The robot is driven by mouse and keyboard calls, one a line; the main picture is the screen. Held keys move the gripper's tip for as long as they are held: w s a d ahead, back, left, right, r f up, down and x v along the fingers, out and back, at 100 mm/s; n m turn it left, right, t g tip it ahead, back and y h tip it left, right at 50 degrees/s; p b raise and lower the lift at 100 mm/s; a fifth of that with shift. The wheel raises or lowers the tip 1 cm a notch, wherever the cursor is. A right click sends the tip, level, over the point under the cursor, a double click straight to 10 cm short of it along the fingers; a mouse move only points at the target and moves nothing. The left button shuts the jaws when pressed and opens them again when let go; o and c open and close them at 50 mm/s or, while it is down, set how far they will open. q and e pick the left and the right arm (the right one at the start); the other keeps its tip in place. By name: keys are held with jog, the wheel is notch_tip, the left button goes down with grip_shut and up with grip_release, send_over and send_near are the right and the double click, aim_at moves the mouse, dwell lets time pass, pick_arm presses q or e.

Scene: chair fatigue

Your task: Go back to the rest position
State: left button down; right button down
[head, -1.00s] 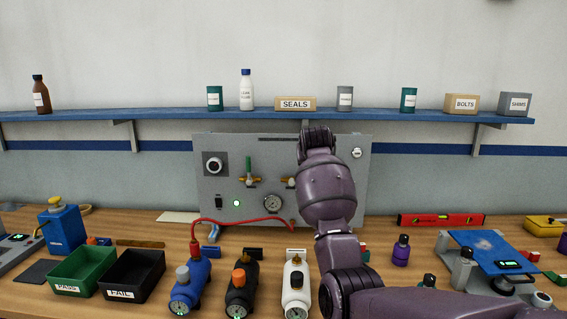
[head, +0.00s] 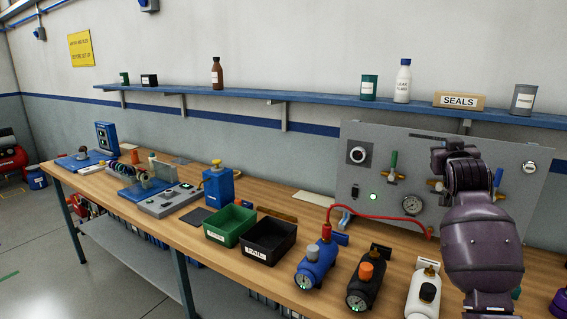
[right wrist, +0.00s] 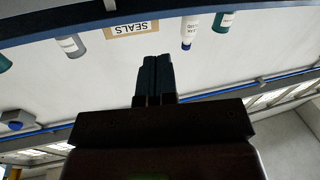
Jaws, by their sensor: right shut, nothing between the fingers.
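My right gripper (head: 468,172) is raised in front of the grey test panel (head: 375,192) at the right of the head view, and my right arm covers part of the panel. In the right wrist view the gripper's two fingers (right wrist: 154,75) lie together, shut with nothing between them. They are seen against the wall, apart from the shelf. My left gripper is not in view.
The wooden bench (head: 190,226) holds a green bin (head: 230,224), a black bin (head: 270,239), and blue (head: 317,264), black (head: 367,289) and white (head: 424,292) canisters. A red hose (head: 385,218) runs across the panel's front. A blue shelf (head: 310,98) is above.

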jog(key=s+a+f+n+y, duration=0.15)
jog(key=s+a+f, duration=0.35)
jog(key=f, duration=0.5)
jog(key=s+a+f+n+y, duration=0.1)
jog(key=s+a+f+y, duration=0.1)
jog(key=s+f, duration=0.6)
jog(key=s+a+f+n+y, duration=0.15)
jog(key=s+a+f, duration=0.3)
jog(key=f, duration=0.65)
jog(key=s+f+g, duration=0.3)
jog(key=s+f, duration=0.6)
jog(key=s, duration=0.3)
jog(key=s+a+f+m+g, duration=0.1)
jog(key=s+f+g, duration=0.1)
jog(key=s+f, duration=0.8)
jog(key=s+b, duration=0.1)
jog(key=s, duration=0.2)
jog(key=shift+s+a+f+g, duration=0.15)
jog(key=shift+s+f+g, duration=0.15)
jog(key=shift+g, duration=0.1)
